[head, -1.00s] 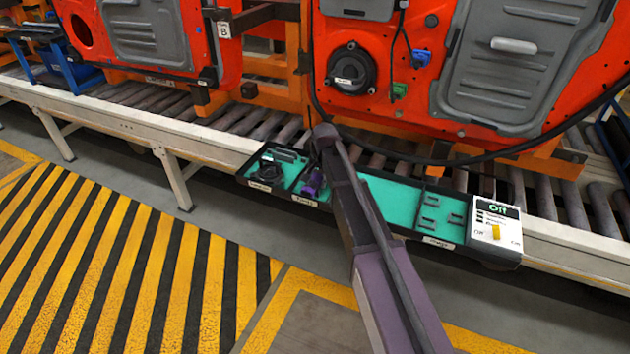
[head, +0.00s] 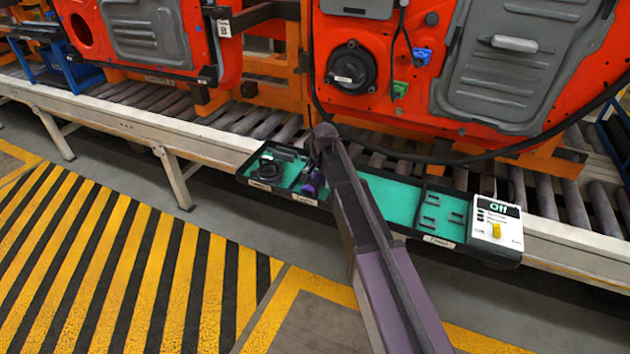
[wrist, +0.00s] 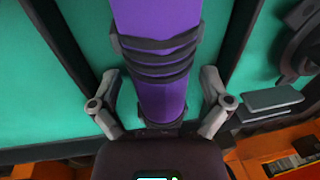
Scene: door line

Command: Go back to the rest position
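In the wrist view my gripper (wrist: 160,82) is open, with one grey finger on each side of a purple cylindrical tool (wrist: 160,98) with dark ribbed bands. Gaps show between the fingertips and the tool. In the head view the purple tool (head: 313,184) lies in the left part of the teal-lined tray (head: 390,191), partly behind my arm. My arm reaches from the bottom of the picture up to the tray, and its end hides most of my gripper there.
A black coiled item (head: 268,170) lies in the tray's left compartment. A white panel (head: 498,228) with a yellow knob stands at its right end. Red door panels (head: 430,110) and a dark hanging cable (head: 470,160) are close behind. The striped floor (head: 130,260) in front is clear.

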